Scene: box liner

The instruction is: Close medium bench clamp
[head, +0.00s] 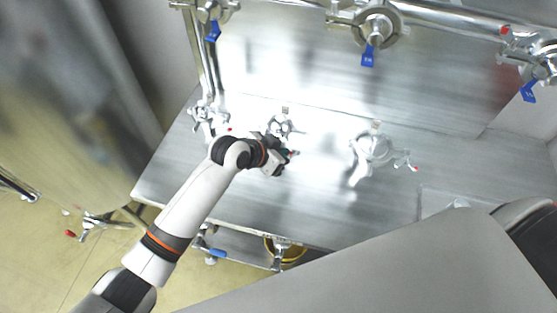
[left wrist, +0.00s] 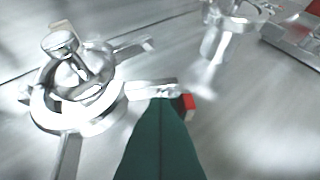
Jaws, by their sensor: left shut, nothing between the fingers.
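Three metal clamps stand on the steel bench. The middle one, apparently the medium bench clamp (head: 281,122), is a silver ring with arms spread around it. It also shows large in the left wrist view (left wrist: 72,100), where an arm reaches right to a red tip (left wrist: 188,102). My left gripper (head: 287,157) is just in front of this clamp, shut and empty. In the left wrist view its dark green fingers (left wrist: 160,145) are together, close by the red-tipped arm and overlapping it in the picture. I cannot tell if they touch. My right gripper is out of view.
A larger clamp (head: 370,150) stands to the right on the bench, and another clamp (head: 205,113) to the left. Pipes with blue-handled valves (head: 368,55) run along the back. The bench (head: 330,205) is bare in front. A yellow ring (head: 290,250) shows below its front edge.

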